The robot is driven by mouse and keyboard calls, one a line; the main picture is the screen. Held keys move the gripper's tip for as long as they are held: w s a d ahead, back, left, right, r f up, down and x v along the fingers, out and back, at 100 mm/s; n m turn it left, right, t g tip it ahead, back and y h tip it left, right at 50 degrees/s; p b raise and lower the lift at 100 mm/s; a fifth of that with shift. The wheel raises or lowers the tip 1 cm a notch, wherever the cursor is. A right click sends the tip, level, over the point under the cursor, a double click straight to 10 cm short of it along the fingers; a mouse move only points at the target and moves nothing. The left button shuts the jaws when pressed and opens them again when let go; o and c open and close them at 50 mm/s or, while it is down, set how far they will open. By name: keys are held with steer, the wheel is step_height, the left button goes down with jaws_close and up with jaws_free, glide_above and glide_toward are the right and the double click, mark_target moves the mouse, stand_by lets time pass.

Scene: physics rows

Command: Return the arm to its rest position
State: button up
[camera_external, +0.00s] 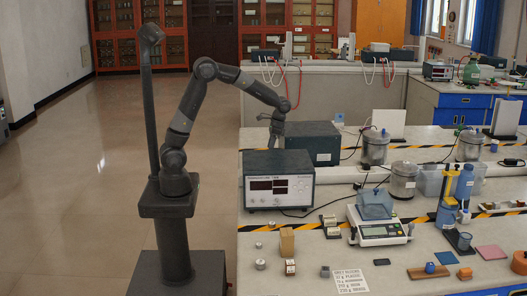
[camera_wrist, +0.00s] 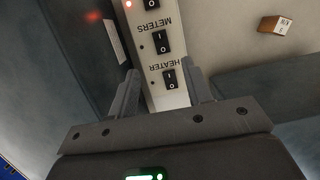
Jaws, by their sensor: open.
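My arm (camera_external: 190,105) rises from its dark base and bends over to the right, with the forearm sloping down toward the bench. My gripper (camera_external: 276,136) points down behind the grey meter box, beside a dark green box. In the wrist view my gripper (camera_wrist: 163,78) has its two fingers spread apart with nothing held. A white switch strip (camera_wrist: 168,92) with switches marked METERS and HEATER shows between the fingers. I cannot tell how far below the fingertips it lies. A red light glows at the strip's upper end.
The grey meter box (camera_external: 279,187) and dark green box (camera_external: 313,142) stand close to my gripper. A small brown-and-white block (camera_wrist: 275,25) lies at the wrist view's upper right. Several jars, a scale (camera_external: 382,233) and small blocks crowd the bench to the right. The floor at left is clear.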

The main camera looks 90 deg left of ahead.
stand_by(0.4)
steer(key=s+d+r+t, duration=0.4)
steer(key=s+d+r, duration=0.2)
steer(key=s, duration=0.5)
steer(key=s+d+r+t, duration=0.4)
steer(key=s+d+r, duration=0.2)
steer(key=s, duration=0.5)
steer(key=shift+d+r+t, duration=0.2)
steer(key=shift+d+t, duration=0.1)
